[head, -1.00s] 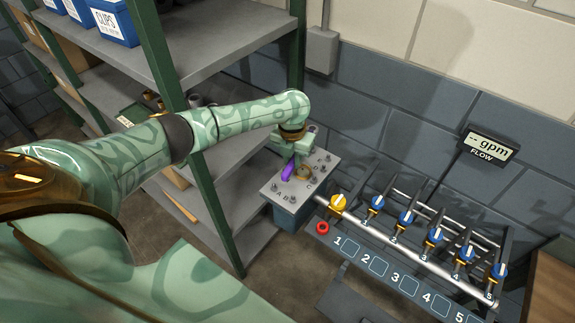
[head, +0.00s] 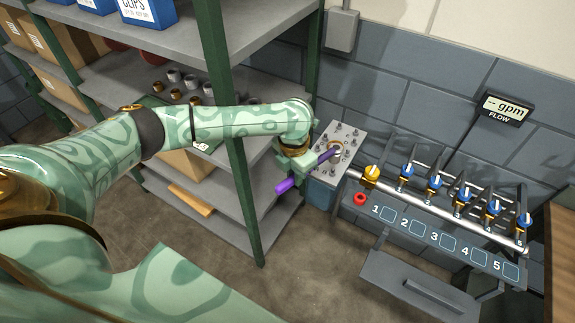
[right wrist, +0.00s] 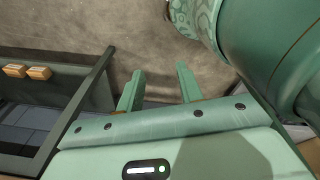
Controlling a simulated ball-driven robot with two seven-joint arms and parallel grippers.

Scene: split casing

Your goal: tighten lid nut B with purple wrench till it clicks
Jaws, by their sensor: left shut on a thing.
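The purple wrench (head: 288,186) is in my left gripper (head: 307,168) in the head view. The gripper is shut on it, and the wrench shows on both sides of the jaws. Its far end reaches over the grey lid (head: 328,177) of the casing (head: 320,196). The lid carries several nuts or studs and a brass-coloured ring in the middle. I cannot tell which nut is B, or whether the wrench touches one. My right gripper (right wrist: 158,82) is open and empty over bare floor in the right wrist view.
A green-framed shelf (head: 243,205) stands left of the casing, one post close to my left arm. A pipe with a yellow valve (head: 371,173) and several blue valves runs to the right. A red ring (head: 360,199) and a flow display (head: 503,109) are nearby.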

